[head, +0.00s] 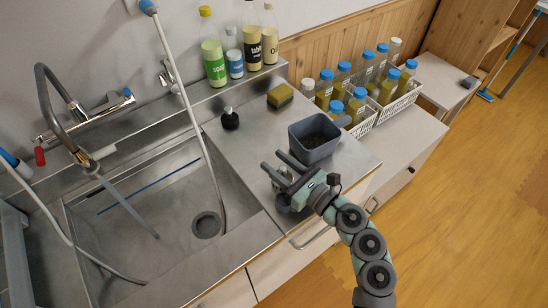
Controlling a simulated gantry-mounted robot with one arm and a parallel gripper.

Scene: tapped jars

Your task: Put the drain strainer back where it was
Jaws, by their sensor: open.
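My gripper (272,160) is open over the steel counter to the right of the sink, its fingers pointing to the upper left. A small metallic piece (283,179) shows between and below the fingers; I cannot tell whether it is the drain strainer. A small dark round shape (283,203) shows beside the gripper, partly hidden by it. The round drain (206,225) is in the right part of the sink (150,240) floor; I cannot tell whether a strainer sits in it.
A dark grey square pan (312,152) with a handle stands just behind the gripper. A sponge (280,96), a small black bottle (230,119) and several tall bottles (213,62) stand farther back. White baskets (402,103) of jars are at right. A hose (190,105) hangs into the sink.

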